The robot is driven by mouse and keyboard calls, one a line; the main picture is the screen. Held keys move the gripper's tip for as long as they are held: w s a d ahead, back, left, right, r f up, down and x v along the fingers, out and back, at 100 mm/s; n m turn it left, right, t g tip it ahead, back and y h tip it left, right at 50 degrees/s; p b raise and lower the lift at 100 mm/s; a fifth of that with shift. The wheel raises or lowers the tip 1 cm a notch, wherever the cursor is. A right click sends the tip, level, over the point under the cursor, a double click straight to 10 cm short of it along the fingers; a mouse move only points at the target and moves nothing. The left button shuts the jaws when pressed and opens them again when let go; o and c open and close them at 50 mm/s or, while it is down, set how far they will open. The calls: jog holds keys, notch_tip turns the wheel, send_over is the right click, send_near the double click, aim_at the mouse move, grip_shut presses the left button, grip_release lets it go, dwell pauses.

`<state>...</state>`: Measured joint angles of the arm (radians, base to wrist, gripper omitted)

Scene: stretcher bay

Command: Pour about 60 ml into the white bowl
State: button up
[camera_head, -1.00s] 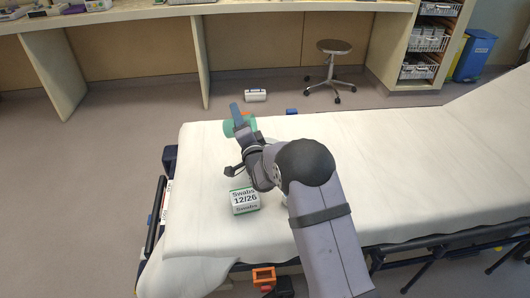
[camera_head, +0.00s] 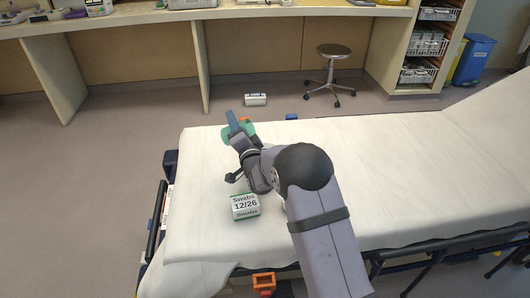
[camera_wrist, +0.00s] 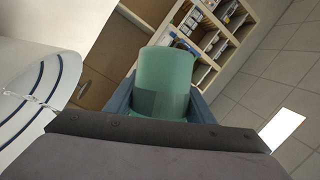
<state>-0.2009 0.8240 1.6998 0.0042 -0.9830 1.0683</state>
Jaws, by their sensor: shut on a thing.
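My gripper (camera_head: 238,128) is shut on a green cup (camera_head: 249,128), above the far left part of the stretcher. In the wrist view the cup (camera_wrist: 163,85) sits between the blue fingers, and the picture is strongly tilted. The white bowl (camera_wrist: 25,75) with dark blue stripes fills the left edge of the wrist view, beside the cup. A thin clear, wavy streak lies across the bowl; I cannot tell for sure whether it is liquid. My arm mostly or fully hides the bowl in the head view. The cup's contents are not visible.
A swabs box (camera_head: 245,206) stands on the white stretcher sheet (camera_head: 400,170), near my wrist. An orange item (camera_head: 264,281) is at the stretcher's near edge. A dark rail (camera_head: 156,215) runs along the left end. The sheet to the right is clear.

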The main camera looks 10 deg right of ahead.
jog(key=shift+f+n+g, duration=0.3)
jog(key=shift+f+n, duration=0.2)
jog(key=f+n+g, duration=0.1)
jog(key=n, duration=0.1)
jog(key=shift+f+n+h+p, duration=0.3)
jog(key=shift+f+n+h, duration=0.1)
jog(key=shift+a+f, duration=0.1)
jog(key=shift+a, duration=0.05)
dwell(1.2)
jog(key=shift+w+a+f+n+g+h+p, duration=0.2)
jog(key=shift+a+f+n+g+h+p, duration=0.35)
jog(key=shift+n+p, duration=0.65)
jog(key=shift+w+a+f+n+g+h+p, duration=0.15)
jog(key=shift+a+f+n+g+h+p, duration=0.2)
jog(key=shift+a+f+n+p, duration=0.75)
jog(key=shift+w+a+f+n+g+h+p, duration=0.25)
jog(key=shift+a+n+h+p, duration=0.4)
jog(key=shift+p, duration=0.9)
jog(key=shift+d, duration=0.1)
